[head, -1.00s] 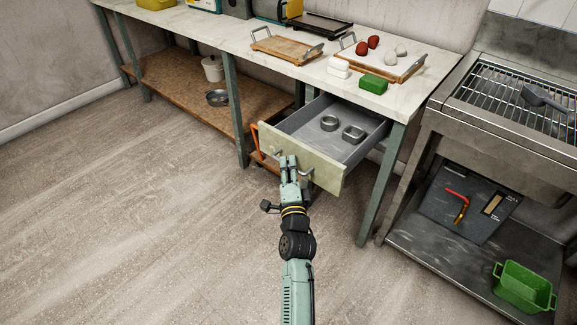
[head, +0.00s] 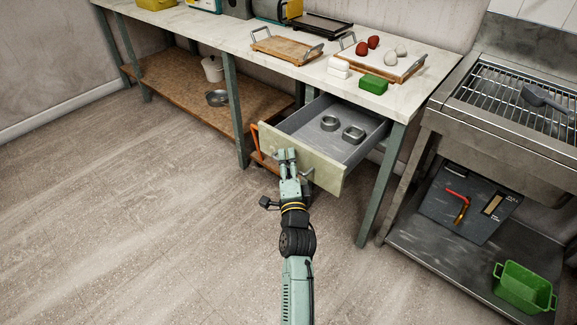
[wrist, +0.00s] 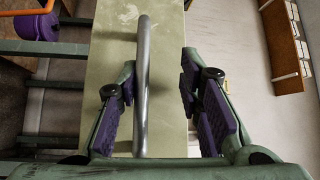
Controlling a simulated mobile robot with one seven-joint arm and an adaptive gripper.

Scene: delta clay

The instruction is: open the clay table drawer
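The clay table drawer (head: 338,141) is pulled well out from under the light-topped table (head: 322,68). In the wrist view the metal bar handle (wrist: 144,75) runs between the purple-padded fingers of my gripper (wrist: 160,105). In the head view my gripper hides part of the handle.
A table leg (head: 378,190) stands right of the drawer, beside a metal grill stand (head: 480,140) with a green bin (head: 524,287) on its lower shelf. An orange frame (head: 255,142) is left of the drawer front. The floor before the table is clear.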

